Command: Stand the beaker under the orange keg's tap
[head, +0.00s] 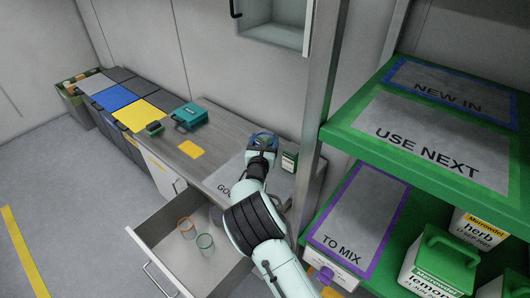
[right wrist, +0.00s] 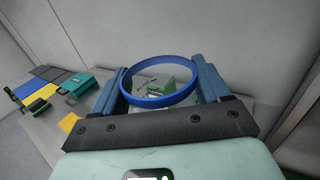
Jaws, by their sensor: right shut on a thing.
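My right gripper (head: 262,143) is shut on a clear beaker with a blue rim (right wrist: 158,103), over the counter near its back right. In the right wrist view the rim sits between the two blue fingers; a green and white thing shows through the beaker. I cannot tell whether the beaker touches the counter. I cannot make out an orange keg. My left gripper is not in view.
A grey mat (head: 226,181) lettered "GOO..." lies on the counter, partly hidden by my arm. A small green and white box (head: 289,161) stands beside my gripper. A teal case (head: 190,114) is farther left. A green shelf unit (head: 345,134) and a grey post (head: 318,90) stand right.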

